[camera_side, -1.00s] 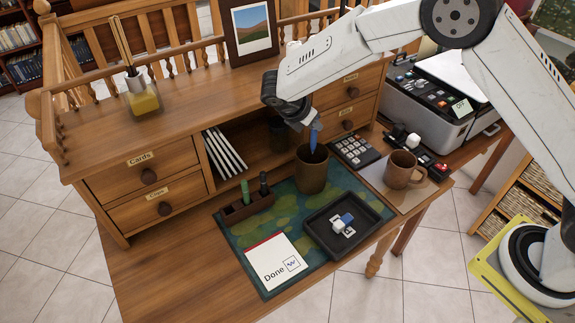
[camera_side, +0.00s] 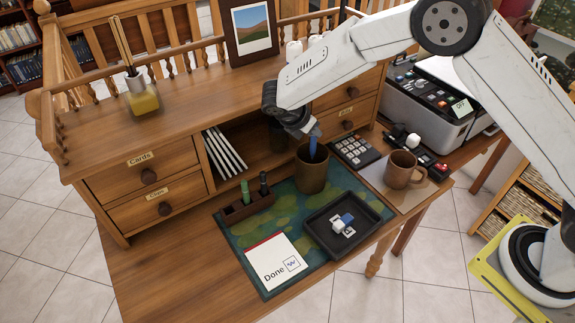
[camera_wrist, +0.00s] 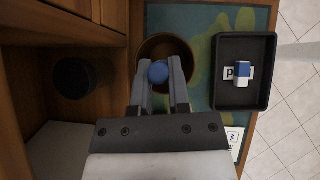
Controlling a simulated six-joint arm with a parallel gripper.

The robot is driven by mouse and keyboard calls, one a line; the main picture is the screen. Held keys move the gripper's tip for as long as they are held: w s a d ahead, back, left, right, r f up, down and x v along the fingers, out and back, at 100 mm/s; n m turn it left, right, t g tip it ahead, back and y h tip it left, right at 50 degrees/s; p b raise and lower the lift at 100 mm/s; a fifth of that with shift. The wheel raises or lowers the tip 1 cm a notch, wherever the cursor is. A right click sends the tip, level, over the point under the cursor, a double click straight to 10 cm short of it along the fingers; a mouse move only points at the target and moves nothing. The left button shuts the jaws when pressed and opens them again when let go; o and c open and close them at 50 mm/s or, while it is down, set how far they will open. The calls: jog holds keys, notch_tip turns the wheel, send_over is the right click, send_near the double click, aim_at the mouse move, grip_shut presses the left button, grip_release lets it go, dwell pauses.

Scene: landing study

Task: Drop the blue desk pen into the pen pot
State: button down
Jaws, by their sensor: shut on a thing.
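The blue desk pen (camera_side: 313,146) hangs upright from my gripper (camera_side: 309,132), its lower part down inside the mouth of the brown pen pot (camera_side: 312,176). In the wrist view the pen's round blue end (camera_wrist: 158,72) sits between my two fingertips (camera_wrist: 159,78), over the pot's opening (camera_wrist: 148,50). My gripper is shut on the pen. The pen's lower tip is hidden by the pot's wall, so I cannot tell if it touches the bottom.
A black tray (camera_side: 374,217) with a blue-and-white block (camera_side: 344,222) lies in front of the pot. A calculator (camera_side: 354,151) and a brown mug (camera_side: 402,170) stand to its right. A wooden holder (camera_side: 247,207) with pens is to its left. Desk drawers (camera_side: 345,92) rise close behind.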

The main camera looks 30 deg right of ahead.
aim_at(311, 147)
jog(key=shift+f, duration=4.4)
jog(key=shift+r, duration=0.2)
dwell(0.6)
jog(key=c, duration=0.5)
grip_release()
jog(key=shift+r, duration=0.15)
jog(key=shift+r, duration=0.4)
jog(key=shift+r, duration=0.35)
jog(key=shift+r, duration=0.3)
jog(key=shift+r, duration=0.45)
